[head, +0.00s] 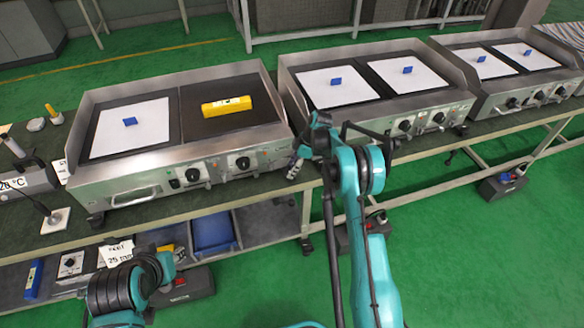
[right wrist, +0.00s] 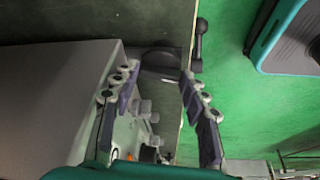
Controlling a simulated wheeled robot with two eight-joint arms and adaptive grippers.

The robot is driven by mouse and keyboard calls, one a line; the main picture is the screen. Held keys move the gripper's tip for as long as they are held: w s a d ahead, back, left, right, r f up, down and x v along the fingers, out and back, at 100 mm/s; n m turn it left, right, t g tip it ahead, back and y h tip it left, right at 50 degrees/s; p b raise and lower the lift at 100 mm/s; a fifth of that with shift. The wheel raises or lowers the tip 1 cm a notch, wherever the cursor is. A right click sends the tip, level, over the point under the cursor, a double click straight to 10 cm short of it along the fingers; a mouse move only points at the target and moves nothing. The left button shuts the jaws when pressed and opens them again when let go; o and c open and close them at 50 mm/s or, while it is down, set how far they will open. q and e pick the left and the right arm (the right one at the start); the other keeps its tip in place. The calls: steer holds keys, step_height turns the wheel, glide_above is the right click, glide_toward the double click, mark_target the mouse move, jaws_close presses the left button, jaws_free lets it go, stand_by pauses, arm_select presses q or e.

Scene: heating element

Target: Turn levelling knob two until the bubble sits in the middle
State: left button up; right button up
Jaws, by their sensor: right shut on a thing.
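The yellow spirit level (head: 227,106) lies on the right half of the first griddle (head: 150,165). Its bubble is too small to read in the head view. My right gripper (head: 297,160) is low at the griddle's front right corner. In the right wrist view my right gripper (right wrist: 160,75) has its fingers on both sides of a dark round levelling knob (right wrist: 160,62) and is shut on it. In the head view that knob is hidden behind the gripper. Of my left arm only links show at the bottom left; its gripper is not in view.
A white sheet with a blue block (head: 130,121) covers the griddle's left half. Another griddle (head: 375,85) stands close on the right. The table's front edge (head: 200,208) runs below, with a lower shelf holding a blue bin (head: 212,232).

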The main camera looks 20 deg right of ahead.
stand_by(0.4)
steer(key=o, duration=1.2)
steer(key=shift+c, duration=0.2)
steer(key=shift+r, duration=0.1)
steer(key=v, duration=0.7)
steer(key=shift+d+r, duration=0.2)
steer(key=shift+r, duration=0.15)
